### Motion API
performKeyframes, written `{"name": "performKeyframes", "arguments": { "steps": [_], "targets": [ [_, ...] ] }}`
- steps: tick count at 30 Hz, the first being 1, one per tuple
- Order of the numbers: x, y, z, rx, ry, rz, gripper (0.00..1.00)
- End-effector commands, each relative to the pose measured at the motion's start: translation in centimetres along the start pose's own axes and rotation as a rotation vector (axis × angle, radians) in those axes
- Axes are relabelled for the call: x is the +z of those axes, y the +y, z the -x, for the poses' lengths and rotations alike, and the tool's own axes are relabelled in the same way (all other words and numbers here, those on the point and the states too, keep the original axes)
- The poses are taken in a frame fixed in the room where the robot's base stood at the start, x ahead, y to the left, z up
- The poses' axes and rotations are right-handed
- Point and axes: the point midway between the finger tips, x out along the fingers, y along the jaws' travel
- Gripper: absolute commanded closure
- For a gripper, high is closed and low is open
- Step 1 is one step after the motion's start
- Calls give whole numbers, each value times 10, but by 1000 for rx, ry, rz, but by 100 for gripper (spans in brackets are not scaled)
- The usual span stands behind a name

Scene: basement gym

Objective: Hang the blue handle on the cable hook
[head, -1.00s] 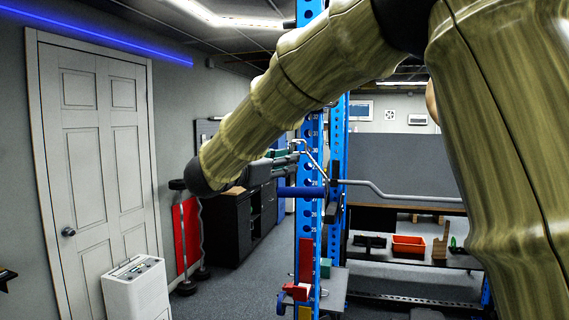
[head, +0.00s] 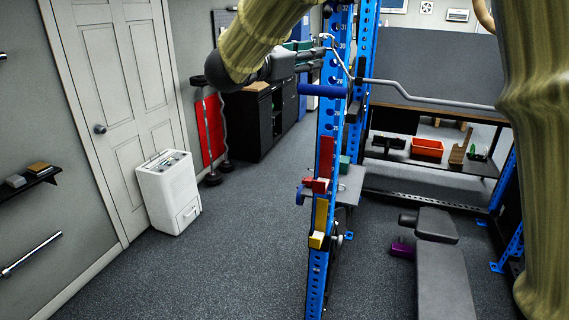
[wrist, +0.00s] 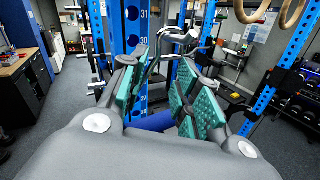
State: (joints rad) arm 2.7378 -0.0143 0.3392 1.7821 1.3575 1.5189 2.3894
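The blue handle (head: 322,90) hangs level below a bent silver metal frame (head: 342,62), just left of the blue rack upright. My gripper (head: 318,60) is at the frame, above the blue grip. In the wrist view, my gripper's teal finger pads (wrist: 163,82) stand apart with a gap between them. The silver frame (wrist: 155,62) shows at the left pad, and the blue grip (wrist: 152,123) shows below and between the fingers. Contact with the pads is unclear. I cannot clearly make out the cable hook or whether the frame is on it.
The blue rack upright (head: 331,135) stands close to the handle. A grey bent bar (head: 430,92) crosses to the right. A bench (head: 440,265) stands at the lower right, and a white dehumidifier-like box (head: 168,192) by the door. The floor at left centre is free.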

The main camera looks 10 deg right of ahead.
Motion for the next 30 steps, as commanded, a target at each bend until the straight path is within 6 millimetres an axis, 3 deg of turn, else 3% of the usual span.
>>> {"name": "performKeyframes", "arguments": {
  "steps": [14,30],
  "targets": [
    [4,-9,16,0,0,-2,68],
    [12,-28,54,0,0,-2,68]
  ]
}}
